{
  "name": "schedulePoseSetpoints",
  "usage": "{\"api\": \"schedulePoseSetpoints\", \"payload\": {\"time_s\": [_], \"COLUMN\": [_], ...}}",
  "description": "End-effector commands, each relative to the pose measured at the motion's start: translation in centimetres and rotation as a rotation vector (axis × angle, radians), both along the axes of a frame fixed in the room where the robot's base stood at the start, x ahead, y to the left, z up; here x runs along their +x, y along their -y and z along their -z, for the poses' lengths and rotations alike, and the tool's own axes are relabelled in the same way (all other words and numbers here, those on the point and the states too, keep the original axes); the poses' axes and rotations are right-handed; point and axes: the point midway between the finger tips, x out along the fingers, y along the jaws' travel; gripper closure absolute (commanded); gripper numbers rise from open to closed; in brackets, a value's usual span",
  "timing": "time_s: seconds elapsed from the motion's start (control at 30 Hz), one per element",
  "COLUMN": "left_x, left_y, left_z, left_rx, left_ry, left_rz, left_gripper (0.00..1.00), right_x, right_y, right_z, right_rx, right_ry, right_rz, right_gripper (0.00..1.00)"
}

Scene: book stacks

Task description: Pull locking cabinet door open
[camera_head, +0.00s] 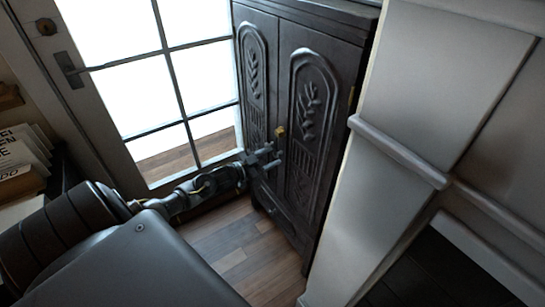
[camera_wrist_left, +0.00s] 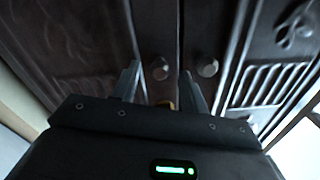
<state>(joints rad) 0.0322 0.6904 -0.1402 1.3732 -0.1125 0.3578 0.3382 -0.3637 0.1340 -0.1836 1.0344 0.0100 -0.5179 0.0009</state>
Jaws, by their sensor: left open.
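The dark carved wooden cabinet has a left door (camera_head: 257,75) and a right door (camera_head: 308,110), and both look shut. A small brass piece, perhaps a key or lock (camera_head: 280,131), sits near the seam. My left gripper (camera_head: 273,156) is open in front of the doors, just below the brass piece. In the left wrist view, one round knob (camera_wrist_left: 159,68) shows between my left fingers, and a second knob (camera_wrist_left: 207,67) shows just outside the right-hand finger. I cannot tell whether the fingers touch the knob. My right gripper is not in view.
A glazed door (camera_head: 185,125) with a metal handle (camera_head: 69,70) stands left of the cabinet. A pale panelled wall (camera_head: 400,130) stands close on the right. Books (camera_head: 22,150) lie at the far left. Wooden floor (camera_head: 235,245) is clear before the cabinet.

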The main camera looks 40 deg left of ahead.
Motion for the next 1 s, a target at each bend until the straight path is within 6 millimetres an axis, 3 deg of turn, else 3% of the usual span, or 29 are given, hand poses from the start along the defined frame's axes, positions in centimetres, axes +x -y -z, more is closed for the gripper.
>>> {"api": "schedulePoseSetpoints", "payload": {"time_s": [0.17,0.47,0.8,1.0], "left_x": [1.24,1.37,1.35,1.35], "left_y": [0.41,0.46,0.44,0.45], "left_z": [0.01,0.05,0.04,0.02], "left_rx": [-0.001,-0.001,-0.001,-0.001], "left_ry": [0.0,-0.001,-0.001,-0.001], "left_rz": [0.0,0.001,0.0,0.0], "left_gripper": [0.56,0.56,1.0,1.0], "right_x": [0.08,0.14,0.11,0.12], "right_y": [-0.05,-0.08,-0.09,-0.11], "right_z": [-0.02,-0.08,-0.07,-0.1], "right_rx": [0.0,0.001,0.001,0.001], "right_ry": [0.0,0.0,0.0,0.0], "right_rz": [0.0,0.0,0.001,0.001], "right_gripper": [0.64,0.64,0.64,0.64]}}
